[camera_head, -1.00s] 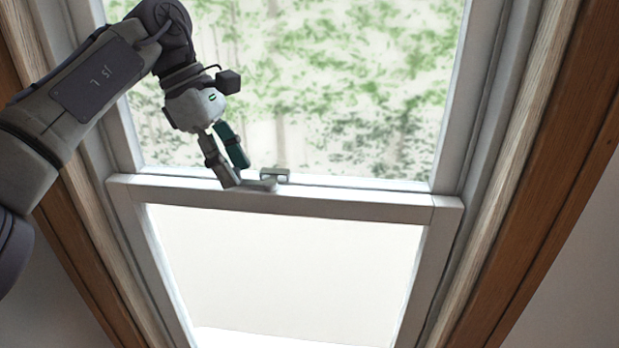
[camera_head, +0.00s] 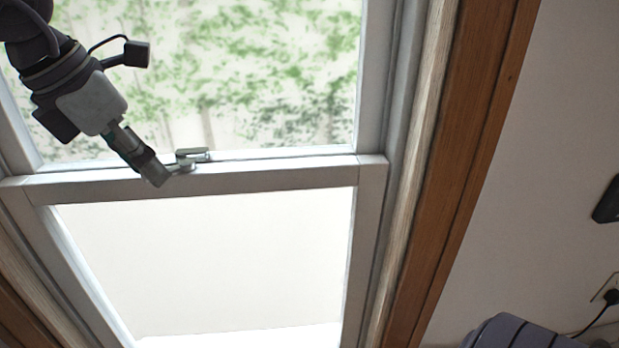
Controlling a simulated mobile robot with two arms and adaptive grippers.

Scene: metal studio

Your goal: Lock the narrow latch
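The narrow latch (camera_head: 190,157) is a small grey metal piece on top of the window's middle rail (camera_head: 260,178). My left gripper (camera_head: 155,175) comes down from the upper left, with its fingertips at the left end of the latch. They look to be touching or very close to it. The fingers overlap from this angle, so their opening is hidden.
The white window frame (camera_head: 372,200) has a wooden trim (camera_head: 455,150) to its right.

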